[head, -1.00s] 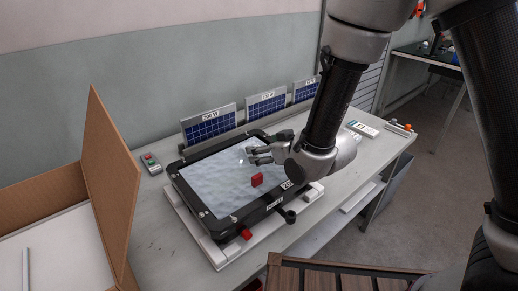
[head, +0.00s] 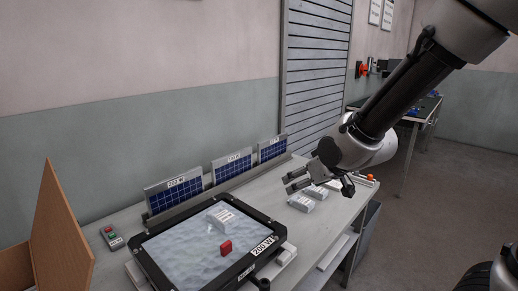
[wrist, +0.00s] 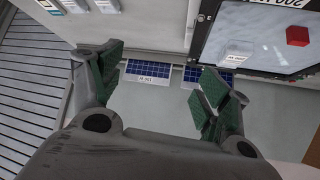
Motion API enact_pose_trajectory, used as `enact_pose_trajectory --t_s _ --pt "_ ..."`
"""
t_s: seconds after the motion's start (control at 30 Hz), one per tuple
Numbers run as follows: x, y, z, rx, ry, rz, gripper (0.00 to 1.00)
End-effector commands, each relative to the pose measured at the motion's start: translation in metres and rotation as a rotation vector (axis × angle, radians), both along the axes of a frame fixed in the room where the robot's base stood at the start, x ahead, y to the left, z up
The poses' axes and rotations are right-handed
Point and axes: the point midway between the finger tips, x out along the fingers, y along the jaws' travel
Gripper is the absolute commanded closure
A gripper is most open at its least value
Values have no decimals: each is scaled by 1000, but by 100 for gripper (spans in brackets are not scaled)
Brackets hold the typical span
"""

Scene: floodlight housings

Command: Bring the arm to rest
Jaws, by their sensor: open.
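My gripper (head: 298,181) is open and empty, raised above the right part of the bench, clear of the housing. Its two spread fingers (wrist: 162,82) show in the wrist view with nothing between them. The black-framed floodlight housing (head: 256,252) lies flat on the bench, marked 200 W, with a pale rippled pane. A white labelled box (head: 221,218) and a red block (head: 226,248) sit on the pane, apart from each other. The wrist view also shows the box (wrist: 238,50) and the red block (wrist: 297,36).
Three small solar panels (head: 232,167) stand in a rack along the bench's back. Several white boxes (head: 302,203) lie below my gripper on the right. A button box (head: 111,237) and an open cardboard carton (head: 62,240) are at left. The floor at right is free.

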Motion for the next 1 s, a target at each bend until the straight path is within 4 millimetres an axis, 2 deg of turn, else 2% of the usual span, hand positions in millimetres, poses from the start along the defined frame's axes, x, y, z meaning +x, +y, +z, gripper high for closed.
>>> enact_pose_trajectory --t_s 0.03,0.13,0.2,0.3,0.4,0.5,0.6,0.7,1.0 --pt "-5 -35 19 -11 24 -59 23" --pt "-32 -100 44 -50 108 -161 23" --pt "-60 -141 59 -73 168 -236 23" --pt "-108 -190 77 -103 251 -336 23" --pt "-154 -222 87 -120 322 -418 23" --pt "-188 -240 93 -133 374 -474 23" --pt "-207 -248 95 -139 404 -501 23" --pt "-214 -250 95 -142 416 -510 23" --pt "-213 -249 95 -143 416 -508 23"
